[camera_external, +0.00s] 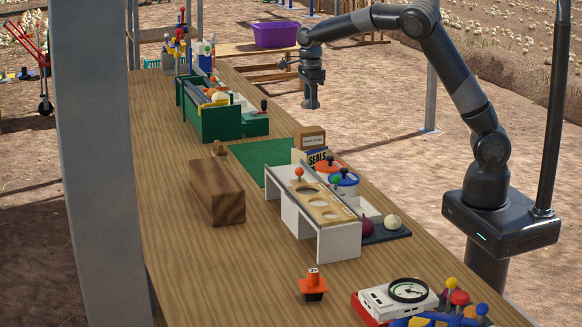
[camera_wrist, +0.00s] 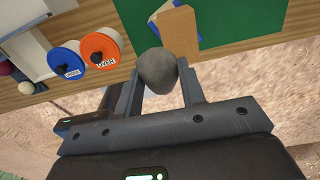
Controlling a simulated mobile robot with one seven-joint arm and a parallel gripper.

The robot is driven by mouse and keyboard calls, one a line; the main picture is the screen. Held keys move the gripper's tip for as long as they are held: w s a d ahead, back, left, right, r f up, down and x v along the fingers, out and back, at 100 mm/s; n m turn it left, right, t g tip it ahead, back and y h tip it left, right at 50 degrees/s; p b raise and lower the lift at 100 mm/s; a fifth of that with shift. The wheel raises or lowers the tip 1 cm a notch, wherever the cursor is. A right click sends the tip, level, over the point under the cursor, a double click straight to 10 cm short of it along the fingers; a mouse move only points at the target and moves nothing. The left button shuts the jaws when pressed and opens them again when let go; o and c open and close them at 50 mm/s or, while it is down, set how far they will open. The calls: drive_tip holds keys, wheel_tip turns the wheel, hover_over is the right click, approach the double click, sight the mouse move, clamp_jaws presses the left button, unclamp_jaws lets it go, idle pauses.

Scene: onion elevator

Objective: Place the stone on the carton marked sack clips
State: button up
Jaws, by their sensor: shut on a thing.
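My gripper (camera_wrist: 160,72) is shut on a grey, rounded stone (camera_wrist: 157,68), which sits between the two fingertips in the wrist view. In the external view my gripper (camera_external: 310,103) hangs in the air off the table's right side, and the stone cannot be made out clearly there. A small brown carton (camera_external: 312,133) with a pale label stands behind the SEALS box; its print is too small to read surely. In the wrist view a brown carton (camera_wrist: 179,32) shows just beyond the stone, apart from the gripper, with no readable label.
The SEALS box (camera_external: 317,157) and two lidded tubs, orange (camera_external: 328,166) and blue (camera_external: 344,179), stand near the carton. A green mat (camera_external: 262,162) lies beside them. A white stand with a holed wooden top (camera_external: 322,203) is in front. A wooden block (camera_external: 216,193) lies left.

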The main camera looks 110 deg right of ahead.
drive_tip(key=s+d+r+m, duration=0.3)
drive_tip(key=s+d+m, duration=0.15)
drive_tip(key=s, duration=0.75)
hover_over(310, 129)
drive_tip(key=shift+n, duration=0.25)
wheel_tip(310, 129, down, 7)
drive_tip(key=shift+w+a, duration=0.1)
drive_tip(key=shift+f, duration=1.95)
drive_tip(key=shift+f, duration=0.15)
drive_tip(key=o, duration=1.1)
